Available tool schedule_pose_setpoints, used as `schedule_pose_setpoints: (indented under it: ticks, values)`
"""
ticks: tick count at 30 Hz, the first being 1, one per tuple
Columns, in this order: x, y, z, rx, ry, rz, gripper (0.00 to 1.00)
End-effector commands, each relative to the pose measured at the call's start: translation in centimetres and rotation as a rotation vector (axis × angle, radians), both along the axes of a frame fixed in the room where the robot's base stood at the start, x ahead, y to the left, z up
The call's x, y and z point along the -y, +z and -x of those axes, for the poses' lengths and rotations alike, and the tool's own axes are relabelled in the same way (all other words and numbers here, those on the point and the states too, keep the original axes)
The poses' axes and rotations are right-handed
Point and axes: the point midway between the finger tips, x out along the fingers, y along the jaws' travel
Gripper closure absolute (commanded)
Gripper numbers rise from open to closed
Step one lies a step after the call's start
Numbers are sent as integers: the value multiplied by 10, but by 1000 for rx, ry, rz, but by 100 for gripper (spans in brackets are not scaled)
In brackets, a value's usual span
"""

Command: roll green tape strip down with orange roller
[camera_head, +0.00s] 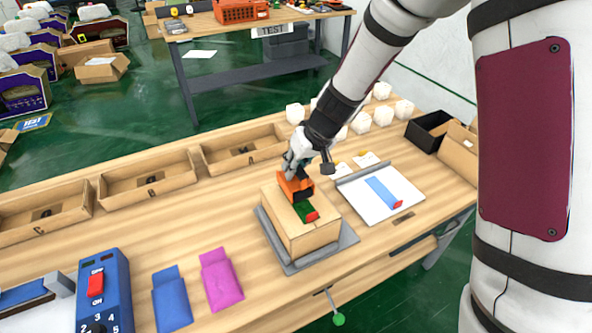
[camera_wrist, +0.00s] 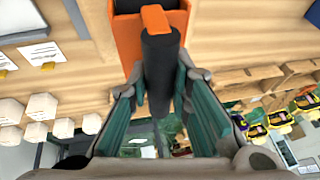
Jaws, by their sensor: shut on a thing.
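The orange roller (camera_head: 296,187) is in my gripper (camera_head: 297,168) above the top of a cardboard box (camera_head: 311,239). In the wrist view, my gripper (camera_wrist: 160,84) is shut on the roller's dark handle (camera_wrist: 160,60), with the orange frame (camera_wrist: 127,32) beyond the fingertips. The green tape strip (camera_head: 304,209) lies on the box top with a red end (camera_head: 312,217) toward the near edge. The roller covers the strip's far part. I cannot tell whether the roller touches the strip.
The box stands on a grey tray (camera_head: 346,238). To its right is a white board (camera_head: 366,200) with a blue strip (camera_head: 380,190). Blue (camera_head: 171,298) and pink (camera_head: 221,279) pouches lie at left, near a blue switch box (camera_head: 104,290). Wooden bins (camera_head: 150,185) line the back.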

Motion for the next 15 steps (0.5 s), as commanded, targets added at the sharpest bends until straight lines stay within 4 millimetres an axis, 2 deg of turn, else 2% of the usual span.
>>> schedule_pose_setpoints:
  ticks: [15]
  values:
    - [0,39,0,3,-1,-1,100]
